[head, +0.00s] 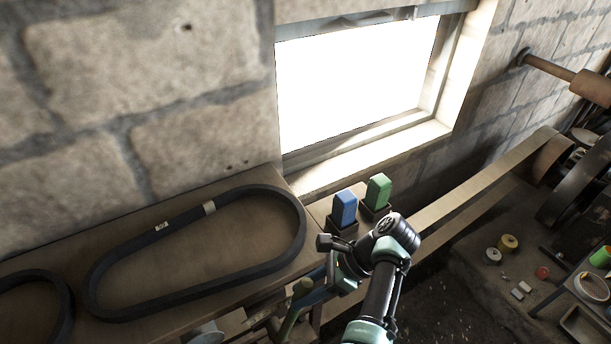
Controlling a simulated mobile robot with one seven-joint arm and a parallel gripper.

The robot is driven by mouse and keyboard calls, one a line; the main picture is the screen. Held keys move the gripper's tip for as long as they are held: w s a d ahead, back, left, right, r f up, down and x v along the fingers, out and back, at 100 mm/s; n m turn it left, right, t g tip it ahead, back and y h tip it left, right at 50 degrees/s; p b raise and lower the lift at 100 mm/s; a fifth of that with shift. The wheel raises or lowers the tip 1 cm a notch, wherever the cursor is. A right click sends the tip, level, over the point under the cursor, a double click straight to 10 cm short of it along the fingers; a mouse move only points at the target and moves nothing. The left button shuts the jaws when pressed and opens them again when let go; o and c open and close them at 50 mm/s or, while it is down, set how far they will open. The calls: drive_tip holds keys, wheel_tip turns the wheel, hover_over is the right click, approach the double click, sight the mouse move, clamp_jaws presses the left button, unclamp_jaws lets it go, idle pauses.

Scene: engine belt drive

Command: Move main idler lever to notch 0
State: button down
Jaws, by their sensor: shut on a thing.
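My gripper (343,281) is at the lower middle of the head view, at the end of my arm, which reaches up from the bottom edge. It is shut at a blue-grey lever (318,297) beside the bench's front edge. The wrist hides most of the jaws and the grip itself. A green-handled lever (293,314) stands just left of it. I cannot read any notch marks, so the lever's notch cannot be told.
A blue block (344,208) and a green block (378,191) stand in dark holders behind my wrist. A black belt (296,226) lies on the bench (215,257) at left. A flat belt (480,187) runs right to a pulley. Small parts lie at right.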

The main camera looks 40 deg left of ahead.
drive_tip(key=shift+w, duration=0.15)
drive_tip(key=c, duration=0.5)
unclamp_jaws()
drive_tip(key=shift+d, duration=0.1)
drive_tip(key=v, duration=1.3)
drive_tip(key=shift+f, duration=0.1)
